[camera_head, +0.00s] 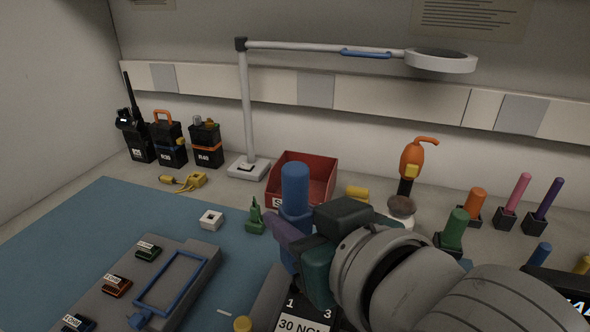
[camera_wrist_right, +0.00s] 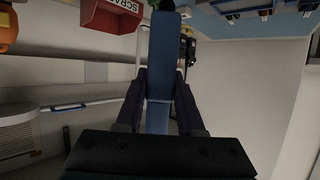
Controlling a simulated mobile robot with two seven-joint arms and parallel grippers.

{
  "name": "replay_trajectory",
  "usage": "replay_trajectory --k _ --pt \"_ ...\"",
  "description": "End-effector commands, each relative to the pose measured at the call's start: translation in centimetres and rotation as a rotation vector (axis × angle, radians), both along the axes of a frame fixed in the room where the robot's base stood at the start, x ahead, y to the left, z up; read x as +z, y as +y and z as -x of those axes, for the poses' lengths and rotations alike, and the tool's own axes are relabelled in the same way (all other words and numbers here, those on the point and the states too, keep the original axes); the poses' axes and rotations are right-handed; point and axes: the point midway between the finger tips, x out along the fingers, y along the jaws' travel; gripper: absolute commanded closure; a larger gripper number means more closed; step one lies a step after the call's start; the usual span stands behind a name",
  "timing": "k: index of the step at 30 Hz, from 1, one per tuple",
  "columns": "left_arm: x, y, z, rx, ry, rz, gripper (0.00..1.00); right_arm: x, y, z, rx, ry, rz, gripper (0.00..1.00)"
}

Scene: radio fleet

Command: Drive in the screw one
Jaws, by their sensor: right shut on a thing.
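My right gripper (camera_head: 293,238) comes in from the lower right in the head view, shut on a blue driver-like tool (camera_head: 295,187). The tool stands roughly upright, its rounded handle above the fingers. In the right wrist view the blue tool (camera_wrist_right: 160,62) runs between the two dark fingers (camera_wrist_right: 160,100). Its lower end is hidden in the head view. Below the gripper is a dark block (camera_head: 288,304) marked 1, 3 and 30 NCM, partly covered by my arm. I cannot make out screw one. My left gripper is not in view.
A grey fixture (camera_head: 204,250) with a blue frame (camera_head: 171,281) and small labelled parts lies on the blue mat (camera_head: 95,210). A red bin (camera_head: 318,172), lamp base (camera_head: 248,167) and radios (camera_head: 170,145) stand behind. Coloured-handled tools (camera_head: 455,228) stand at right.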

Motion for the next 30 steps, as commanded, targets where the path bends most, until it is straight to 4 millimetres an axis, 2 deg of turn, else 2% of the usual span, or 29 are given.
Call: replay_trajectory --k 30 --pt "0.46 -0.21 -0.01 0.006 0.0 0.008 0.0 0.05 0.02 -0.01 0.0 -0.002 -0.001 1.0"
